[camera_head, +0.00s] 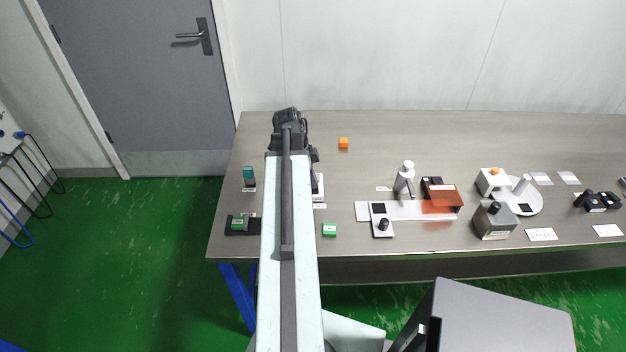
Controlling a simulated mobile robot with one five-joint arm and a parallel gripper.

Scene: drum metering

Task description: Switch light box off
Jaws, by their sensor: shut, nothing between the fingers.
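My gripper (288,115) is the dark end of my pale arm, over the left back part of the metal table (400,130). It is shut and empty, and its fingertips are hard to make out. A white box (319,188) stands just right of my arm, partly hidden by it, with a small label in front. I cannot tell for sure whether this is the light box, and no switch or glow is clear on it. A small unit with a black knob (383,225) and a dark square stands further right, at the left end of a long pale plate (408,211).
The table's back strip is mostly clear.

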